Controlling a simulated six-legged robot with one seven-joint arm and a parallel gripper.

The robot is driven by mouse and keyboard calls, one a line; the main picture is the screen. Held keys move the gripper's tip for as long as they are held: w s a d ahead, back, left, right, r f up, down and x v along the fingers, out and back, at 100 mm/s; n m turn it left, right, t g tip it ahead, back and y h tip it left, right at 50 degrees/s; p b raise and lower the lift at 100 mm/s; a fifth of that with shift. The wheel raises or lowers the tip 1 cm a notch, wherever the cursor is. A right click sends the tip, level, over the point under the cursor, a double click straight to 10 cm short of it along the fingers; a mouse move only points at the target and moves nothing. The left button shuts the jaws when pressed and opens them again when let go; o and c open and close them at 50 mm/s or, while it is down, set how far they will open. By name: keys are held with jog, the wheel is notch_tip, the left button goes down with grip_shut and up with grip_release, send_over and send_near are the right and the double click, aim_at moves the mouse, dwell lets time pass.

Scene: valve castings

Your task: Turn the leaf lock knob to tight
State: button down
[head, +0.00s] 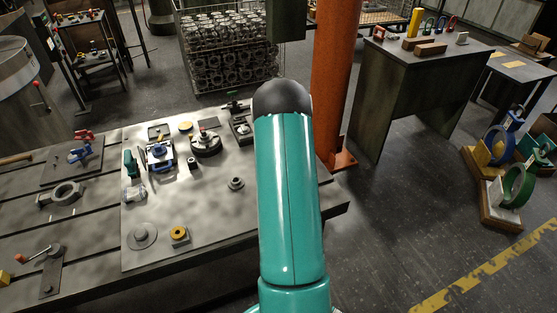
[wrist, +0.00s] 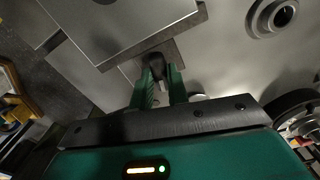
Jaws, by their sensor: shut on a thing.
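In the wrist view my gripper (wrist: 161,82) reaches away from the camera with its two green fingers shut on a small dark knob (wrist: 155,62). I take this to be the leaf lock knob; its top is partly hidden by the fingers, and no mark for tight can be made out. The knob stands by a dark plate (wrist: 176,53) beside a larger grey metal block (wrist: 125,28). In the head view my green arm covers the middle, and my gripper and the knob are hidden behind it.
A grey metal table (head: 205,235) carries a blue-and-white fixture (head: 159,155), a dark round fixture (head: 206,145), a flanged disc (head: 142,236) and a yellow-topped block (head: 179,235). An orange column (head: 337,80) stands at the table's right. A flanged ring (wrist: 272,16) lies close by in the wrist view.

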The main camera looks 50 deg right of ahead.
jog(key=shift+m, duration=0.6)
jog(key=c, duration=1.6)
grip_release()
jog(key=shift+c, duration=0.2)
jog(key=shift+r, duration=0.1)
notch_tip(320, 180, up, 14)
